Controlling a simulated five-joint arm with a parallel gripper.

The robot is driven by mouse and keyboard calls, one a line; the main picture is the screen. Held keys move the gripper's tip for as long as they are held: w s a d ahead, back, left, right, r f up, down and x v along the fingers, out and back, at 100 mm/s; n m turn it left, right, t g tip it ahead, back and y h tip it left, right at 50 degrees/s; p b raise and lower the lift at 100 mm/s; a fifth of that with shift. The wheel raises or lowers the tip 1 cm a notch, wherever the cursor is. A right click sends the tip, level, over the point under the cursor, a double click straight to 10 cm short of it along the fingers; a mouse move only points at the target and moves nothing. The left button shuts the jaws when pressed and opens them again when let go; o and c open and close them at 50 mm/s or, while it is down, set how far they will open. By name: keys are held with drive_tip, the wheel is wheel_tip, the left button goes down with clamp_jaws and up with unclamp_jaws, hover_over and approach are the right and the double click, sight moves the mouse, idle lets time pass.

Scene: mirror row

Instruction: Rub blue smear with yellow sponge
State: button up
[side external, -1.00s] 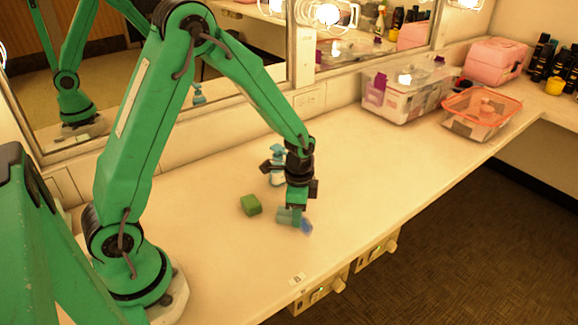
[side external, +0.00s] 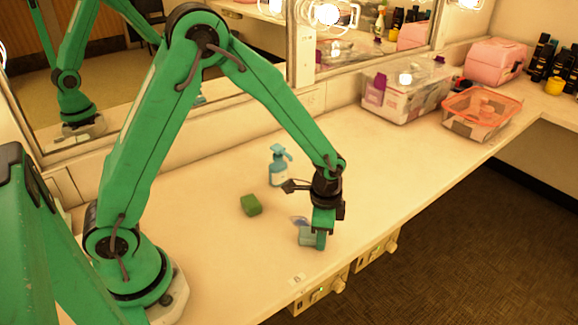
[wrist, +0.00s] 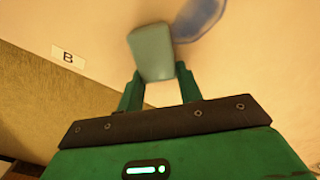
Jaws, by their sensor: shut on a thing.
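My gripper (side external: 316,238) is shut on a pale teal block (side external: 307,236), with a finger on each side of it in the wrist view (wrist: 157,90). The block looks like a sponge, but it is not yellow; no yellow sponge shows. The blue smear (side external: 299,219) is on the counter just behind the block, partly hidden in the side view. In the wrist view the smear (wrist: 200,18) lies beside the block's upper right corner, cut by the frame's top. The block is at or very near the counter surface; contact is not clear. A green block (side external: 251,205) lies to the left.
A blue-topped spray bottle (side external: 279,168) stands behind my gripper. A label marked B (wrist: 68,57) is near the counter's front edge. A clear bin (side external: 405,92) and an orange-rimmed tub (side external: 481,112) stand at the back right. The counter (side external: 400,160) right of my gripper is clear.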

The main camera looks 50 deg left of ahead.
sight(299, 215)
drive_tip(key=shift+w+a, duration=0.2)
drive_tip(key=shift+w, duration=0.65)
drive_tip(key=shift+s+a, duration=0.1)
drive_tip(key=shift+a, duration=4.9)
wheel_tip(299, 215, up, 8)
drive_tip(key=shift+d+r, duration=0.1)
drive_tip(key=shift+d, duration=0.05)
